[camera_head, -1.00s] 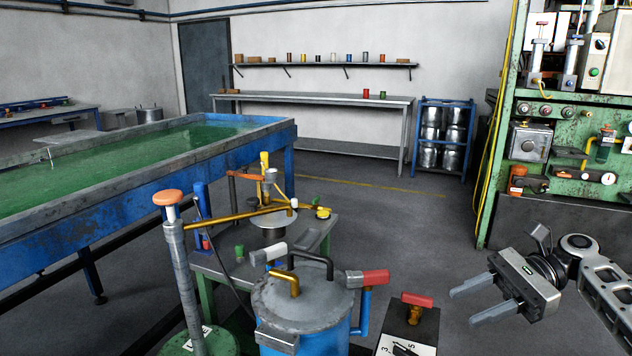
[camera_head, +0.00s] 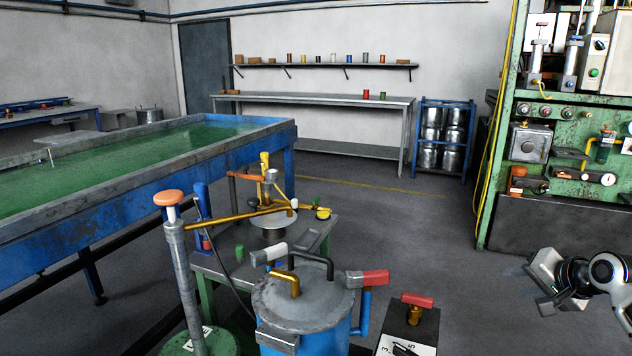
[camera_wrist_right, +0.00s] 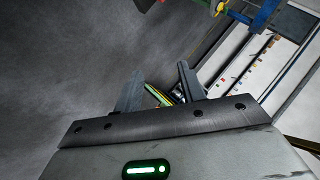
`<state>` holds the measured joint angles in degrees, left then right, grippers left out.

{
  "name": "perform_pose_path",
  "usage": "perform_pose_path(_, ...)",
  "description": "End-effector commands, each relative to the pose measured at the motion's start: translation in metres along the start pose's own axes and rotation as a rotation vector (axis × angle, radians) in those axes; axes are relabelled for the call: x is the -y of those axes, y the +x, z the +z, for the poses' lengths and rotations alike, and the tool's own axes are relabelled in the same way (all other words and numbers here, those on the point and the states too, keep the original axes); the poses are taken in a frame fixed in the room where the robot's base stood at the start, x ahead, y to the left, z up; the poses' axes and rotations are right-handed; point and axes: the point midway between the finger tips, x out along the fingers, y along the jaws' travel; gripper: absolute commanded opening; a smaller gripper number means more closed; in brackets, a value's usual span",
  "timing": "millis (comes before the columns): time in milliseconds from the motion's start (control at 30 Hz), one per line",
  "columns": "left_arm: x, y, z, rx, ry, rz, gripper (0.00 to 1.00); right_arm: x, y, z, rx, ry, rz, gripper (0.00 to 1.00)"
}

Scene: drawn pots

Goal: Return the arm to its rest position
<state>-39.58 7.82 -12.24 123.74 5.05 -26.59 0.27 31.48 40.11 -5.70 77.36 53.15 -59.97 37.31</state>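My right gripper (camera_head: 530,287) is at the lower right of the head view, over bare floor and to the right of the blue pot. In the right wrist view its two fingers (camera_wrist_right: 158,78) stand apart with nothing between them, so it is open and empty. My left arm and gripper do not show in either view.
A blue pot (camera_head: 303,299) with a grey lid and red-handled valve stands front centre. A control box (camera_head: 424,325) with a red handle is right of it. A green machine (camera_head: 560,140) stands beyond my right arm. A blue-framed tank (camera_head: 150,195) is at left.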

Motion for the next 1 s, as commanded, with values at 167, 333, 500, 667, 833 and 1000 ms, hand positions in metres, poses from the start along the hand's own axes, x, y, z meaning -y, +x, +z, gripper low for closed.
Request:
perform_pose_path(167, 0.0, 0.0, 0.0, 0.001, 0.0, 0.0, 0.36, -0.006, -0.017, -0.079, -0.405, -0.563, 0.152, 0.4)
perform_pose_path(333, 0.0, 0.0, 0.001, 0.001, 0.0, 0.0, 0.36, 0.011, -0.044, -0.121, -0.654, -1.027, 0.316, 0.4)
perform_pose_path(500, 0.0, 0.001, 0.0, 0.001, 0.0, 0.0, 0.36, 0.018, -0.032, -0.093, -0.694, -1.255, 0.352, 0.4)
perform_pose_path(667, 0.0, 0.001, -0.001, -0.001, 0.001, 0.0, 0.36, 0.009, 0.0, -0.023, -0.606, -1.271, 0.271, 0.4)
perform_pose_path(833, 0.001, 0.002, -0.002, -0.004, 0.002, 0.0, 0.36, -0.006, 0.027, 0.079, -0.483, -1.264, 0.161, 0.4)
perform_pose_path(1000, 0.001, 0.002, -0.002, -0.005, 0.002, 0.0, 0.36, -0.023, 0.029, 0.207, -0.336, -1.208, 0.03, 0.4)
